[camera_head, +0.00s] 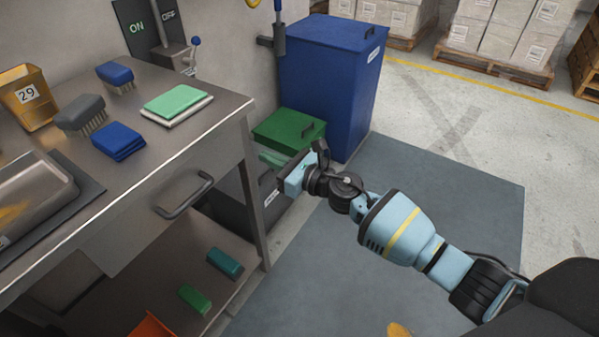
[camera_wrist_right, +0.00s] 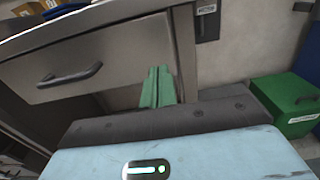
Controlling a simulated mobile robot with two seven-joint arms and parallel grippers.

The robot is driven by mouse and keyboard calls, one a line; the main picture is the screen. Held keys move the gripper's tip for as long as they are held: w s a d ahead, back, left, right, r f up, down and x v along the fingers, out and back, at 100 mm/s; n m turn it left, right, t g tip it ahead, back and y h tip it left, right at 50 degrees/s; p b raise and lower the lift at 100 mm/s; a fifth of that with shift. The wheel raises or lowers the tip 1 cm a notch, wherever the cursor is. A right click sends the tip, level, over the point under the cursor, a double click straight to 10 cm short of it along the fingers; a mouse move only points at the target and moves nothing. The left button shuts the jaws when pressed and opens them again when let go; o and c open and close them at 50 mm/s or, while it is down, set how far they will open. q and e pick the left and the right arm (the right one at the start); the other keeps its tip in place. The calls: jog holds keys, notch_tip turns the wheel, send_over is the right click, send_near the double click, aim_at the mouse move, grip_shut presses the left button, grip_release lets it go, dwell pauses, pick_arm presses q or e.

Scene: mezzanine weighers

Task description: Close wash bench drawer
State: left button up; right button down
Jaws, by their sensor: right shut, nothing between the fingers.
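The wash bench (camera_head: 215,115) stands at the left with a grey metal drawer (camera_head: 150,225) under its top. The drawer has a dark bar handle (camera_head: 183,195). Its front looks nearly flush with the bench leg; I cannot tell whether a small gap remains. In the right wrist view the drawer front (camera_wrist_right: 115,65) and handle (camera_wrist_right: 70,75) are at the left. My right gripper (camera_head: 270,158) is shut and empty, to the right of the bench leg and apart from the handle. Its green fingers (camera_wrist_right: 157,88) point toward the bench. My left gripper is out of view.
A blue bin (camera_head: 325,85) and a green box (camera_head: 287,130) stand behind my right gripper. Brushes, a green pad (camera_head: 177,102) and a yellow tub (camera_head: 28,98) are on the bench.

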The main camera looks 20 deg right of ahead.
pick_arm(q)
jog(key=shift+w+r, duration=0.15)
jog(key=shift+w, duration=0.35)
pick_arm(e)
jog(key=v, duration=0.6)
jog(key=shift+d+f, duration=0.2)
jog(key=shift+d, duration=0.1)
jog(key=shift+s, duration=0.1)
